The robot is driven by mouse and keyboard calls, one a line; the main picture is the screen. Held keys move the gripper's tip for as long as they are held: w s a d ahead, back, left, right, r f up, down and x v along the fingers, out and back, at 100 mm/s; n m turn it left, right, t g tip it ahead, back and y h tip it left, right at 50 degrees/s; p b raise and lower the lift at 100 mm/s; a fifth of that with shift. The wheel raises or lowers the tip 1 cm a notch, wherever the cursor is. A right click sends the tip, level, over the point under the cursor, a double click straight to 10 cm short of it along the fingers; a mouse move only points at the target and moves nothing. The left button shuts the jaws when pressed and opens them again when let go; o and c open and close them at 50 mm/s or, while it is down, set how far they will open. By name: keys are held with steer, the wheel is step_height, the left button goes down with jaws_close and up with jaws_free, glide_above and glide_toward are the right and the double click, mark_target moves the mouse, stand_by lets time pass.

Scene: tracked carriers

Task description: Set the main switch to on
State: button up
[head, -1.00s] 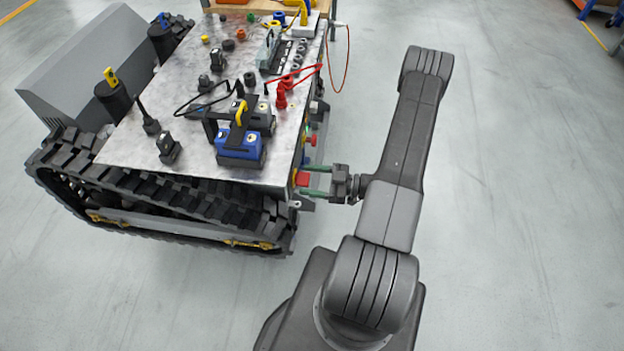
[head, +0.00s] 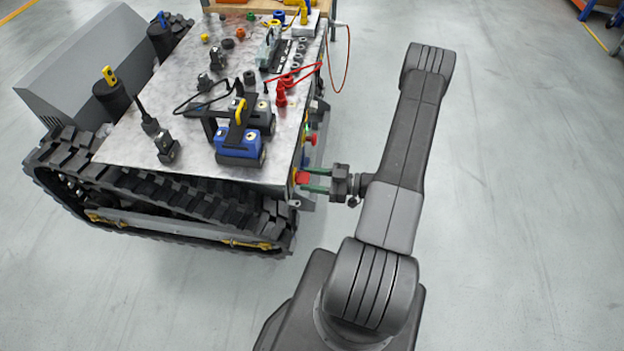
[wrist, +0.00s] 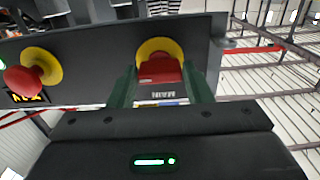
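The main switch (wrist: 160,70) is a red handle on a round yellow plate, with a label reading MAIN below it in the wrist view. It sits on the dark side panel of the tracked carrier (head: 200,170). In the head view only a bit of the red handle (head: 302,178) shows at the carrier's near right edge. My gripper (head: 317,180) reaches it from the right. Its two green fingers (wrist: 160,80) stand on either side of the red handle and appear closed against it. Which setting the switch is in is hard to tell.
A red mushroom button (wrist: 30,76) on a yellow ring is left of the switch on the same panel. The carrier's top bears a blue-and-black unit (head: 240,148), cables and several small fittings. A red cable hangs past the far right edge. Floor right of my arm is clear.

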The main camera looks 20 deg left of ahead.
steer(key=o, duration=0.3)
steer(key=b+v, duration=0.2)
steer(key=v, duration=1.1)
steer(key=shift+w+d, duration=0.15)
steer(key=shift+d, duration=0.2)
steer(key=p+x, duration=0.2)
steer(key=x, duration=1.1)
steer(key=shift+a, duration=0.35)
